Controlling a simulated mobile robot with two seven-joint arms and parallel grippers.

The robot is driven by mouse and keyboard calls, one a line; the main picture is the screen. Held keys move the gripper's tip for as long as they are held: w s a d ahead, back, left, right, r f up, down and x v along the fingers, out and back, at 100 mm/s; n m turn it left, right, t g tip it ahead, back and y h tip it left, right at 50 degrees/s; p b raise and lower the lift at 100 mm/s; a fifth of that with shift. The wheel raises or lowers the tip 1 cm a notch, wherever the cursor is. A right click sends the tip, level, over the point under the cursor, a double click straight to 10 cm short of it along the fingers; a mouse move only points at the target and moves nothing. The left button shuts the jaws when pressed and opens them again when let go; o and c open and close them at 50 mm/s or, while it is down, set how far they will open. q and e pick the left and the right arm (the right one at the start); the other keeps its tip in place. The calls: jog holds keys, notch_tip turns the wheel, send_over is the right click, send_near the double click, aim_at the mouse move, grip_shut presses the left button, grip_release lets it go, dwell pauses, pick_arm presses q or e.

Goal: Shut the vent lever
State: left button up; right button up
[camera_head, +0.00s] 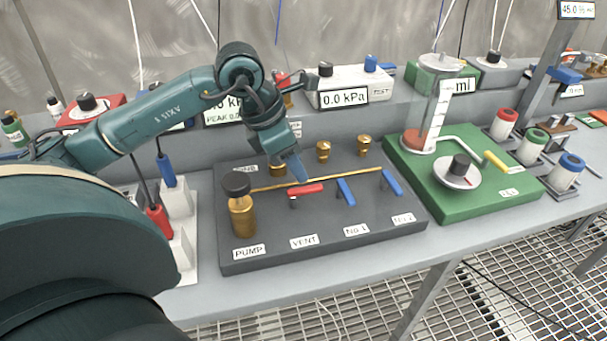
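The vent lever is the red handle (305,190) above the VENT label (304,241) on a dark grey valve board (300,225). It lies roughly along the brass pipe (340,178). My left gripper (298,172) points down just behind the lever, its blue tip close above the handle. I cannot tell whether it touches the lever, or whether the fingers are apart. Two blue levers stand to the right, one by No.1 (346,192) and one by No.2 (391,182), both turned across the pipe. My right gripper is not in view.
A brass pump (242,212) with a black knob stands left of the lever. Brass fittings (323,150) rise behind the pipe. A green base (470,205) with a clear cylinder stands to the right. A gauge reads 0.0 kPa (345,97). The board's front strip is clear.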

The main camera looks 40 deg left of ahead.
pick_arm(q)
jog(key=v, duration=0.7)
jog(key=shift+r, duration=0.3)
jog(key=shift+s, duration=0.1)
